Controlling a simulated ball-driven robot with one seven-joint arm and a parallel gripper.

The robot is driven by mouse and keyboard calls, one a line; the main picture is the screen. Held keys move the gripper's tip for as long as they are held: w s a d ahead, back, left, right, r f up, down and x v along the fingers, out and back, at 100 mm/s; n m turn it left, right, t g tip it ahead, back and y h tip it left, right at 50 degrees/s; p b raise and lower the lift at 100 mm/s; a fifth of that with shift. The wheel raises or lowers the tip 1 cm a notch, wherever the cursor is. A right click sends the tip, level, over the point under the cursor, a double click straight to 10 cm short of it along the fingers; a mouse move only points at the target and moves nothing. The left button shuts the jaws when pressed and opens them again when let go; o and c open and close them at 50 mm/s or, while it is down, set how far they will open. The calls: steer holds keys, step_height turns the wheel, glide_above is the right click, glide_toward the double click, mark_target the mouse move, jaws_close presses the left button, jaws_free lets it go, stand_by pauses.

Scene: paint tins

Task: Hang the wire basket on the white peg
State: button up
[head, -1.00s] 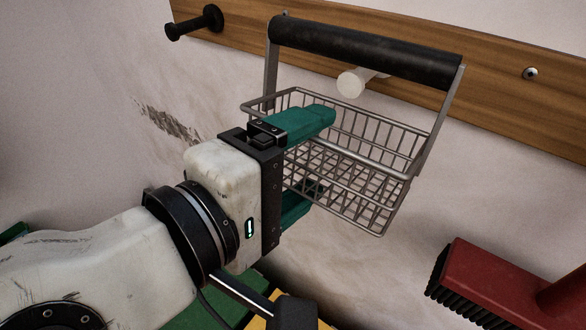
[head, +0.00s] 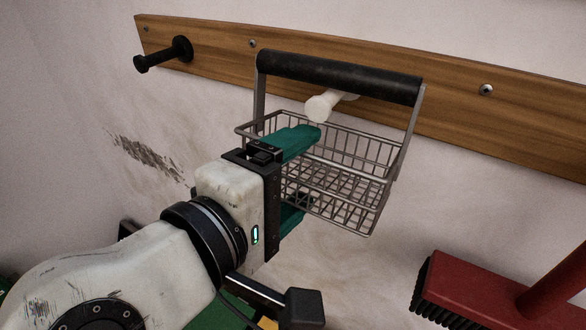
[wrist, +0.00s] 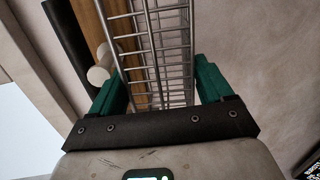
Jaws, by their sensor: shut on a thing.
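The wire basket (head: 365,155) is a grey mesh tray under a thick black handle bar (head: 340,79). The white peg (head: 322,106) sticks out of the wooden rail and shows below the handle bar, inside the handle's frame and above the basket's mesh. I cannot tell whether the handle touches the peg. My gripper (head: 308,170) has green fingers and is shut on the basket's left end. In the wrist view, the basket's mesh (wrist: 158,45) lies between the fingers (wrist: 160,92), and the white peg (wrist: 103,66) is just left of it.
The wooden rail (head: 455,110) runs along the wall, with a black peg (head: 163,54) at its left. A red broom (head: 470,292) with dark bristles stands at the lower right. The wall below the rail is bare between the basket and broom.

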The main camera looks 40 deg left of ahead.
stand_by(0.4)
steer(key=o, duration=1.3)
steer(key=shift+s, duration=0.1)
steer(key=b+v, duration=0.1)
steer(key=v, duration=0.9)
steer(key=shift+s, duration=0.35)
